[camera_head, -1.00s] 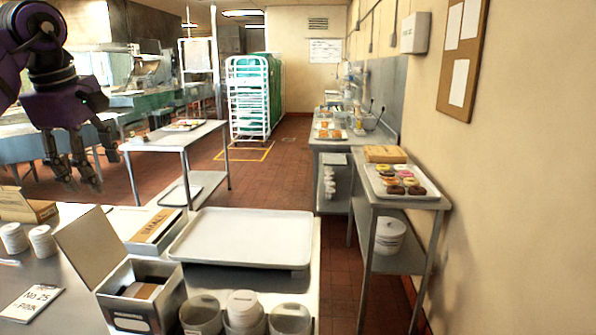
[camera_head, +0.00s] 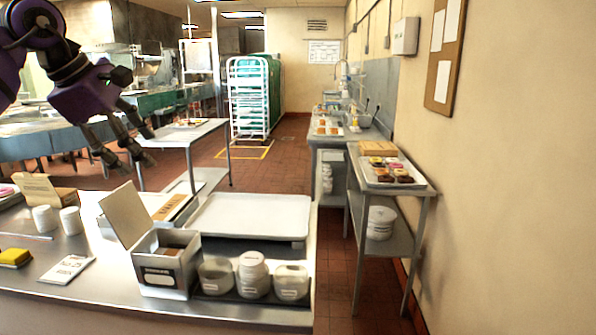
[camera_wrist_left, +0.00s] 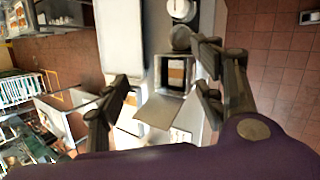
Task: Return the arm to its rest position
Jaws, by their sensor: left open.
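My left gripper (camera_head: 128,160) comes in from the upper left of the head view on a dark purple arm. Its grey fingers are spread open with nothing between them. It hangs in the air above the metal counter (camera_head: 75,300), apart from everything on it. In the left wrist view the open fingers (camera_wrist_left: 165,95) frame the open metal box (camera_wrist_left: 172,75) well below them. That box, with its lid up and a label on its front, also shows in the head view (camera_head: 165,272). My right gripper is not in view.
A white tray (camera_head: 250,215) and several white jars (camera_head: 252,275) are near the box. Two white cups (camera_head: 57,219) stand at left. A side table (camera_head: 360,187) at right bears a tray of doughnuts (camera_head: 392,171). The red floor between the tables is clear.

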